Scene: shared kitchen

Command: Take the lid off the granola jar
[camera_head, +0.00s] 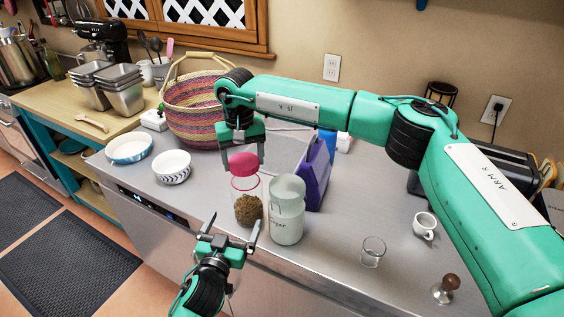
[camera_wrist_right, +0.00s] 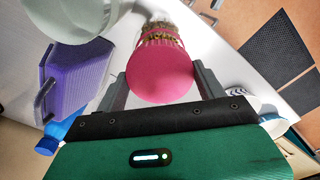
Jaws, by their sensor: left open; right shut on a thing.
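The granola jar (camera_head: 248,208) is clear glass with brown granola in its lower part, standing near the counter's front edge. My right gripper (camera_head: 242,164) reaches down from above and is shut on the lid. In the right wrist view the lid (camera_wrist_right: 163,75) sits between the two fingers (camera_wrist_right: 165,82), with the jar beyond it. My left gripper (camera_head: 234,225) is open and empty in front of the jar's base, its fingers pointing toward it.
A sugar jar (camera_head: 287,212) stands close at the right of the granola jar, with a purple holder (camera_head: 315,175) behind it. A woven basket (camera_head: 192,110) and two bowls (camera_head: 172,167) are to the left. A small glass (camera_head: 372,251) and white cup (camera_head: 424,227) stand right.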

